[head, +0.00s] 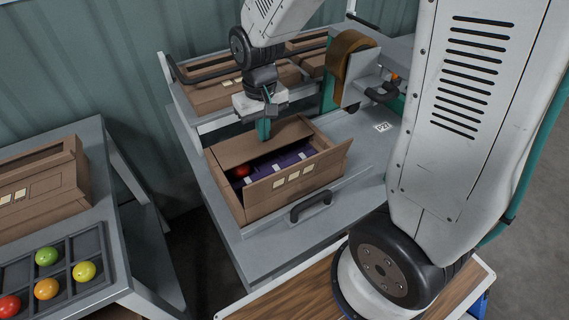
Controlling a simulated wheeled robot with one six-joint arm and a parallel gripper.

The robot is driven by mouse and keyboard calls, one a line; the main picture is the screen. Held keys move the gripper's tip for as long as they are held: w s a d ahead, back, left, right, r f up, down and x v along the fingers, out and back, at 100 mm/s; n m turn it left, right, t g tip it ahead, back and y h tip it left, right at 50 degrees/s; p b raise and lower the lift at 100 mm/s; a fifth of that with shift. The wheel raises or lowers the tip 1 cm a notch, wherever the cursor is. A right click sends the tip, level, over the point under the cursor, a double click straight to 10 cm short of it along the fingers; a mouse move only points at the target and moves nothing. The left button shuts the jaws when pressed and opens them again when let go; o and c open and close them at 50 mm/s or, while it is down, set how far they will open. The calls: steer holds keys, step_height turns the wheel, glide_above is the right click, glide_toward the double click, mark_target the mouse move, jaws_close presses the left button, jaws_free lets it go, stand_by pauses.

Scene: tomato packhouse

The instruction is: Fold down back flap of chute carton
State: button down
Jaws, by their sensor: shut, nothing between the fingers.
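The open brown chute carton (262,208) sits on the grey table in the middle of the head view. Its back flap (236,149) shows as a plain brown panel along the far side; its exact angle is hard to tell. My gripper (263,130), with teal fingers, points down at the far side of the carton, at the flap's edge; I cannot tell whether it touches. The fingers are shut and hold nothing. The front flap (292,179), with pale labels, stands up and outward. Inside, a red tomato (242,170) and a purple insert (276,163) show.
A tape machine with a brown roll (350,60) stands behind right. Closed cartons (212,97) lie on a shelf behind. A black handle (311,205) sits at the front rail. At left, a side table bears another carton (40,190) and a tray (92,238) of tomatoes.

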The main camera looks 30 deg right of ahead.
steer(key=shift+s+f, duration=0.1)
steer(key=shift+f, duration=0.15)
steer(key=shift+r, duration=0.15)
step_height(320, 180, up, 8)
stand_by(0.6)
stand_by(0.4)
steer(key=s+d+r, duration=0.1)
steer(key=s+r, duration=0.1)
steer(key=s, duration=0.4)
steer(key=s+d+r+t, duration=0.1)
steer(key=s+r, duration=0.2)
steer(key=s, duration=0.4)
steer(key=s+d+r, duration=0.1)
steer(key=s+r, duration=0.1)
steer(key=s, duration=0.4)
steer(key=shift+s+r, duration=0.3)
steer(key=shift+s, duration=0.05)
